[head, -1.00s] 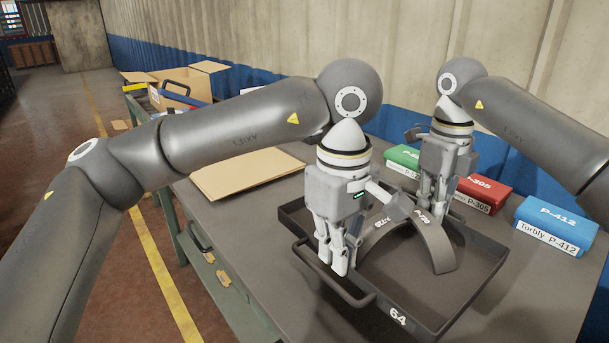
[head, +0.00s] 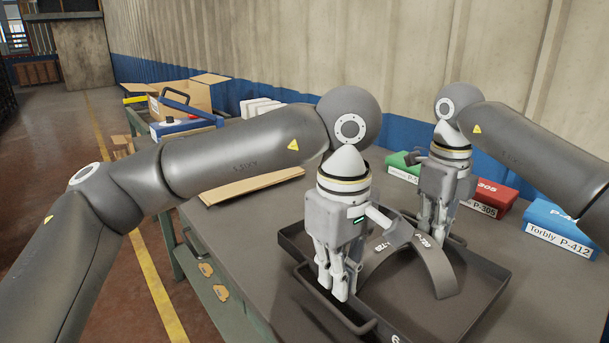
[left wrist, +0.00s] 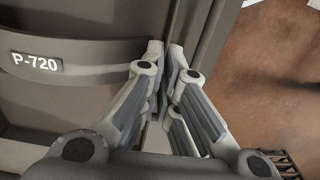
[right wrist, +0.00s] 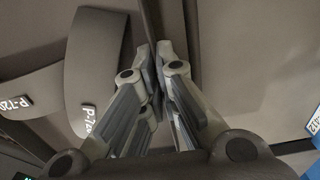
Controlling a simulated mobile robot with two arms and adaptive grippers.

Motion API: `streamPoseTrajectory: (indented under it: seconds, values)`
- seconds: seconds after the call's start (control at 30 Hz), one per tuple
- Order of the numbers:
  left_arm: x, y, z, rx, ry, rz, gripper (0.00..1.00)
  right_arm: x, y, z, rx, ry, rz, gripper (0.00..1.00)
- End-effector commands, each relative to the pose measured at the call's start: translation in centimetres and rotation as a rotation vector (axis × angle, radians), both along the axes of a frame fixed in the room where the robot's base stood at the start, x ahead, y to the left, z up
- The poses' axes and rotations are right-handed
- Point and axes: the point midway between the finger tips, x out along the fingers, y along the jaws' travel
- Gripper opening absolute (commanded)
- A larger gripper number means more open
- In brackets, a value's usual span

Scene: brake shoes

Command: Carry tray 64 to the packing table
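Tray 64 (head: 470,317) is a dark, shallow tray with a bar handle at its left end; its white number is cut by the bottom edge of the head view. Two curved grey brake shoes (head: 440,268) with white labels lie in it; one label reads P-720 in the left wrist view (left wrist: 95,62). My left gripper (head: 342,296) is shut on the tray's near-left handle. My right gripper (head: 440,238) is shut on the opposite end, where its fingertips meet at the tray's edge (right wrist: 160,52). The fingers mostly hide the gripped parts.
Green (head: 403,165), red (head: 487,199) and blue (head: 560,230) boxes stand along the workbench's far side, close to the tray. A cardboard sheet (head: 250,187) lies left of it. Beyond is another table with an open carton (head: 190,95) and white stack (head: 262,108). Floor is open at left.

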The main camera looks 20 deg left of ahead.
Motion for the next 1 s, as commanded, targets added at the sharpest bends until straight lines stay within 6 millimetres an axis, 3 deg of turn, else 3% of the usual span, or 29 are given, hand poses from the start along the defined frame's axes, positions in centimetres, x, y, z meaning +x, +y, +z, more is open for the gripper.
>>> streamPoseTrajectory:
  seconds: [0.37,1.0]
  values:
    - [0.0,0.0,-0.5,-0.001,-0.002,0.001,0.0,0.0,0.0,-0.5,0.001,-0.002,0.0,0.0]
    - [0.0,0.0,-3.1,-0.001,-0.002,0.001,0.0,0.0,0.0,-3.1,0.001,-0.002,0.0,0.0]
